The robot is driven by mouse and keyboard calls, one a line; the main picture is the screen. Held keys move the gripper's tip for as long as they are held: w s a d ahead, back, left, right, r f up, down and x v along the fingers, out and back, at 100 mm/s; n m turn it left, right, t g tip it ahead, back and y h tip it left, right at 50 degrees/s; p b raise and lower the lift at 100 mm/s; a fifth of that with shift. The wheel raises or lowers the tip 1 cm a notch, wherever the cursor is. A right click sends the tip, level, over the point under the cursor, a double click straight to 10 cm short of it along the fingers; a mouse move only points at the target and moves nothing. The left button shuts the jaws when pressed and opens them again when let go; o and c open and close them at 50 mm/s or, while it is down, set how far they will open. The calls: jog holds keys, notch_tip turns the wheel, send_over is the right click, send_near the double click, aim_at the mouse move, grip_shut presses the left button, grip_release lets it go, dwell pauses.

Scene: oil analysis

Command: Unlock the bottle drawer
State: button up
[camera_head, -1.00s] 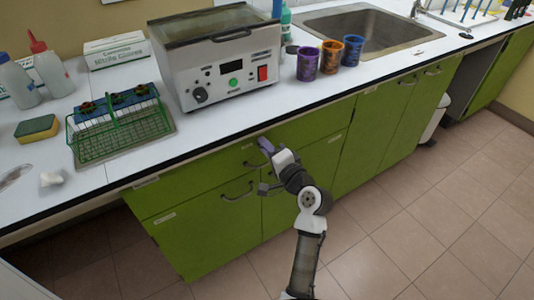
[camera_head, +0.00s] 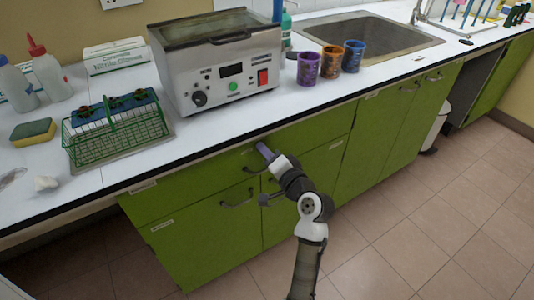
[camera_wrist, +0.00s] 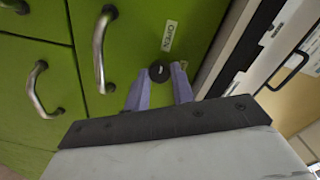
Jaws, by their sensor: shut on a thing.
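The bottle drawer appears to be the top green drawer (camera_head: 195,182) under the counter, with a metal handle (camera_wrist: 101,50) in the wrist view. A small black round piece (camera_wrist: 159,71), a lock or a key head, sits on the green front beside the handle. A white label (camera_wrist: 169,36) is next to it; its text seems to read "OPEN". My gripper (camera_wrist: 160,68) has its two purple fingers on either side of the black piece, shut on it. In the head view my gripper (camera_head: 265,150) is at the drawer front, just below the counter edge.
Another handle (camera_wrist: 36,90) is on a green front beside the drawer. On the counter stand a grey heating device (camera_head: 225,65), a green rack (camera_head: 118,135) and several colored cups, including a purple cup (camera_head: 308,68). The tiled floor (camera_head: 430,220) at the right is open.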

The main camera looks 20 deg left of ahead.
jog(key=o, duration=1)
jog(key=b+v, duration=0.2)
jog(key=v, duration=1.1)
jog(key=shift+s+d, duration=0.25)
jog(key=shift+d, duration=0.1)
jog(key=shift+r, duration=0.1)
